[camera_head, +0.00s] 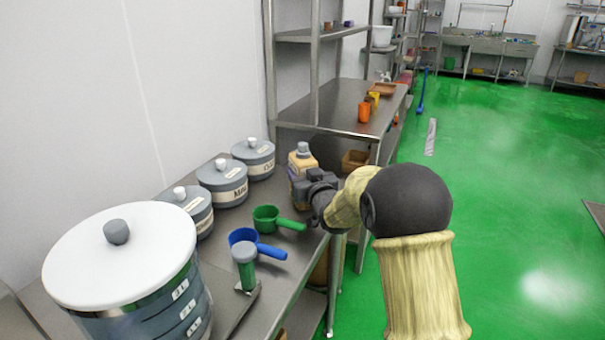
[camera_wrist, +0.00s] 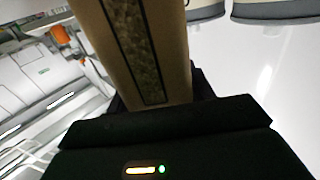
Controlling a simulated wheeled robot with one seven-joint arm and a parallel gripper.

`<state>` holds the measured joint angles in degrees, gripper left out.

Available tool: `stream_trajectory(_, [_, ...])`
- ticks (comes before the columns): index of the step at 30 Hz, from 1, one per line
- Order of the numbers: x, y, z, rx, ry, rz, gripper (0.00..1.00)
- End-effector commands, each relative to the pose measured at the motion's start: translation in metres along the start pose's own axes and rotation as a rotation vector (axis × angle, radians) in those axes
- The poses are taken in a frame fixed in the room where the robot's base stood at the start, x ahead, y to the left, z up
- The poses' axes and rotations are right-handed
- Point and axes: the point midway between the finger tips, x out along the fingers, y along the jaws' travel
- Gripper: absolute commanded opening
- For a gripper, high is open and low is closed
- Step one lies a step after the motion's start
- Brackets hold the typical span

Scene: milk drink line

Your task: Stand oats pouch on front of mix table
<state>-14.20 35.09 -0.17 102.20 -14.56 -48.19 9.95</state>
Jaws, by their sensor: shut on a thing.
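The oats pouch, a tan pack with a grey cap (camera_head: 301,158), is in my gripper (camera_head: 318,188) at the far right part of the mix table. In the wrist view the tan pouch (camera_wrist: 178,50), with a dark window strip, rises between the jaws. My gripper is shut on it from the right side. The steel mix table (camera_head: 285,262) runs along the left wall. The pouch looks upright. Its base is hidden behind the gripper, so I cannot tell whether it touches the table.
Several grey canisters (camera_head: 224,184) stand along the wall. A large pot with a white lid (camera_head: 120,255) is nearest.

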Motion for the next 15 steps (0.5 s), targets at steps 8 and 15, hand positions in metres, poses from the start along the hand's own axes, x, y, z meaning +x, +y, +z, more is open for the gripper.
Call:
stream_trajectory(8, [0.0000,0.0003,0.0017,0.000,0.000,0.000,0.68])
stream_trajectory(15, [0.0003,-0.0023,0.0017,0.000,0.000,-0.004,0.74])
